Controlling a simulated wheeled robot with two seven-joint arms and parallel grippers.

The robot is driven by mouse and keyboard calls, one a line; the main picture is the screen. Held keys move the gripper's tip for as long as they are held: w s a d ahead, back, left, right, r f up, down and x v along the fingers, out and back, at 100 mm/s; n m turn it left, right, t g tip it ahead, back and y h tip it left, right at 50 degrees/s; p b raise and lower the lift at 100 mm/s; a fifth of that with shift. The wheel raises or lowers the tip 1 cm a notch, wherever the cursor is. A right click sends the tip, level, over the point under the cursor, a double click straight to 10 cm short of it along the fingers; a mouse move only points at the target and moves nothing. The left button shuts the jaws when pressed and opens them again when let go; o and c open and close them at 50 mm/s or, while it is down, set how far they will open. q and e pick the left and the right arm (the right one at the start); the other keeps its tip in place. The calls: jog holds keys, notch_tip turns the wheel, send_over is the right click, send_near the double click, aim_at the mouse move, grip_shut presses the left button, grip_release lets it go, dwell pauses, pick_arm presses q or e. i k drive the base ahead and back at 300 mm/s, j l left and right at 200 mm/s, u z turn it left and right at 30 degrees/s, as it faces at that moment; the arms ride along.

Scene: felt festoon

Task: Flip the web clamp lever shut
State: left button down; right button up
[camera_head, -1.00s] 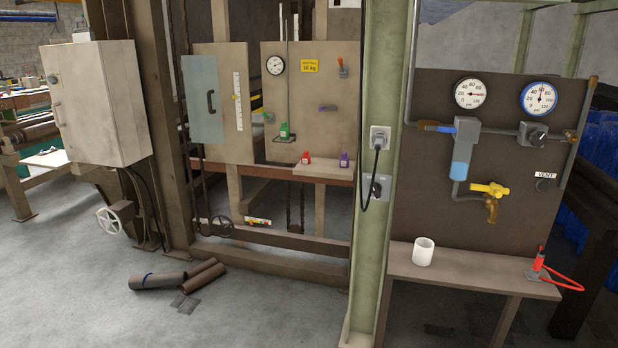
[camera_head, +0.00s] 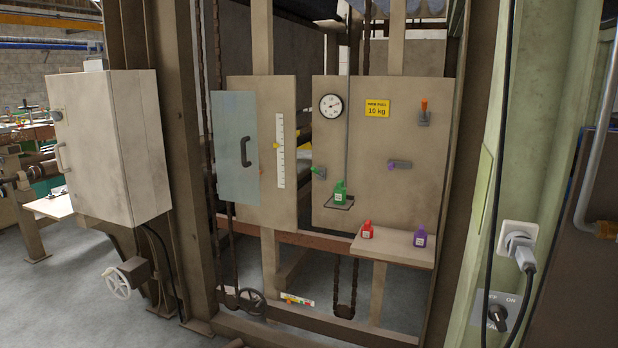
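No readable label names the web clamp lever. A small lever with an orange handle (camera_head: 424,104) stands upright on a grey bracket at the upper right of the beige panel (camera_head: 375,190). A green-ended fitting (camera_head: 318,172) sits at the panel's left edge. A grey fitting with a purple end (camera_head: 392,165) points left below the orange handle. I cannot tell from the view which of these is the clamp lever. Neither of my grippers is in view.
A green weight (camera_head: 340,193) sits on a hanging pan. A red weight (camera_head: 367,229) and a purple weight (camera_head: 420,237) stand on a shelf (camera_head: 392,248). A gauge (camera_head: 331,106) and yellow sign (camera_head: 377,108) are above. A green post (camera_head: 525,150) with socket stands right.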

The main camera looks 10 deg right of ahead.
aim_at(424, 102)
jog(key=i+z, duration=0.25)
jog(key=i, duration=0.25)
jog(key=i+j+z, duration=0.25)
jog(key=i, duration=0.25)
jog(key=i+z, duration=0.45)
jog(key=i+j+z, duration=0.25)
jog(key=z, duration=0.25)
jog(key=i+j+z, duration=0.45)
